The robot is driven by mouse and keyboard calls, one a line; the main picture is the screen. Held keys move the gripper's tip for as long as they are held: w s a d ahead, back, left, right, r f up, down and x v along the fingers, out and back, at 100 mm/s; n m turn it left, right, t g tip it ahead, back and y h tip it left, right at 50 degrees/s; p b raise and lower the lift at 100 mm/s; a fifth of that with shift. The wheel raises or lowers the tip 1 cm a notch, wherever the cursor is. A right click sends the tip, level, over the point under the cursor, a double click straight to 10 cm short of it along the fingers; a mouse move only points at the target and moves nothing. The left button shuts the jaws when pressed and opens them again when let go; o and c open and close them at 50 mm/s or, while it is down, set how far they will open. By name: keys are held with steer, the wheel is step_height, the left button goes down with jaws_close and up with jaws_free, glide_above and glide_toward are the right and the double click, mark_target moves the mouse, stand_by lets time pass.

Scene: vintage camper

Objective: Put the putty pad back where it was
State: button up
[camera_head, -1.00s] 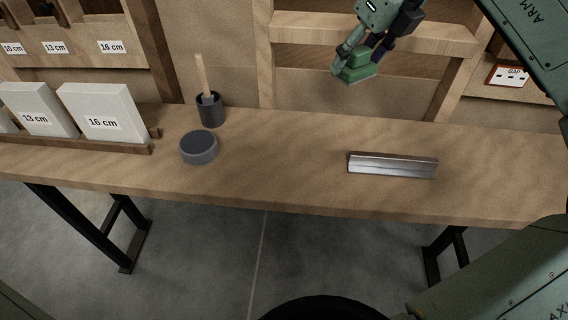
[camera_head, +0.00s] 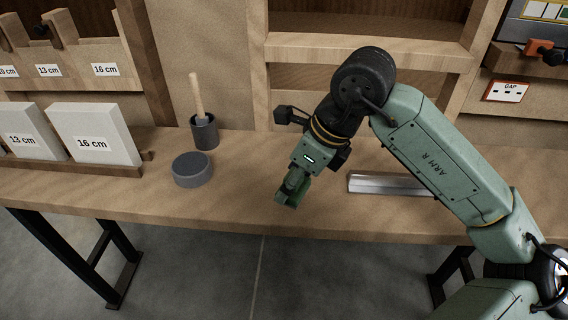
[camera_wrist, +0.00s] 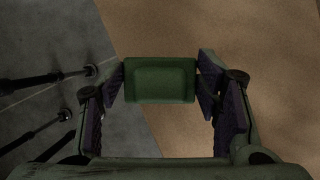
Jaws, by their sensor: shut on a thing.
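The putty pad, seen as a green block with a raised rectangular middle, lies between the two fingers in the wrist view (camera_wrist: 160,80). My gripper (camera_head: 291,193) is shut on it. In the head view the gripper points down near the front half of the workbench, left of the metal bar. The pad is hard to tell from the green fingers there. Its height over the bench is not clear. The wrist view shows bench wood to the right of the pad and grey floor to the left.
The workbench (camera_head: 240,205) carries a round grey tin (camera_head: 192,170), a dark cup (camera_head: 204,132) with a wooden handle, and a metal bar (camera_head: 390,184). White blocks (camera_head: 95,135) marked 13 cm and 16 cm stand at left. Bench wood between tin and bar is clear. Shelves stand behind.

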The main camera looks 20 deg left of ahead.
steer(key=p, duration=0.2)
glide_above(278, 178)
steer(key=d, duration=0.2)
steer(key=shift+s+a+f, duration=0.1)
steer(key=shift+a+f, duration=0.15)
steer(key=shift+f, duration=0.1)
step_height(278, 178, down, 4)
steer(key=shift+r+p, duration=0.25)
steer(key=shift+p, duration=0.1)
steer(key=shift+f+b, duration=0.3)
steer(key=shift+b, duration=0.05)
steer(key=o, duration=1.1)
steer(key=shift+r, duration=0.15)
steer(key=v, duration=1.2)
steer(key=shift+r+b, duration=0.2)
steer(key=shift+b, duration=0.2)
